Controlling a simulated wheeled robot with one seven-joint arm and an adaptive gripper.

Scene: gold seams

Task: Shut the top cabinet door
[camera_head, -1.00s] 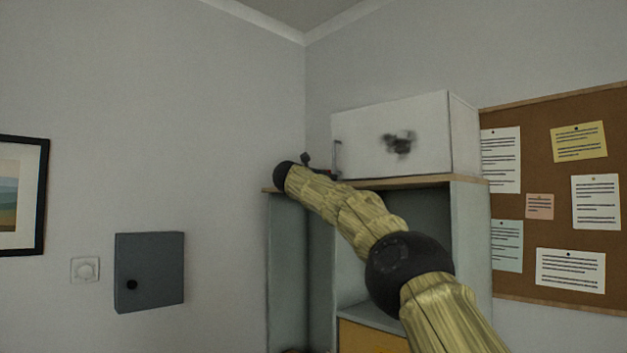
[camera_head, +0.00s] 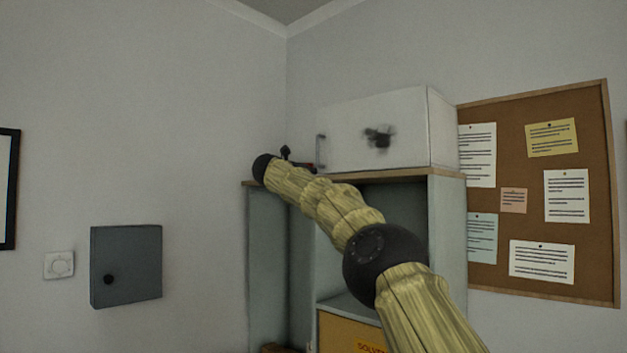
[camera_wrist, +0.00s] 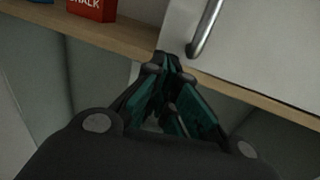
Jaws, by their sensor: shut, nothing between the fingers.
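The top cabinet is a white box with a pale front door (camera_head: 350,122), which carries a dark blurred mark near its middle. A grey bar handle (camera_head: 320,151) stands upright at the door's left edge; it also shows as a metal handle in the wrist view (camera_wrist: 207,30). My gripper (camera_head: 303,163) is shut and empty, just left of the handle. In the wrist view my gripper (camera_wrist: 168,68) points at the door's lower left corner, below and left of the handle. I cannot tell whether the fingers touch the door, or how far it stands open.
A wooden board (camera_head: 455,174) runs under the cabinet. In the wrist view a red chalk box (camera_wrist: 92,8) and a blue item (camera_wrist: 40,1) stand on it, left of the door. Open shelving lies below. A grey wall box (camera_head: 127,265) is at left, a cork board (camera_head: 590,200) at right.

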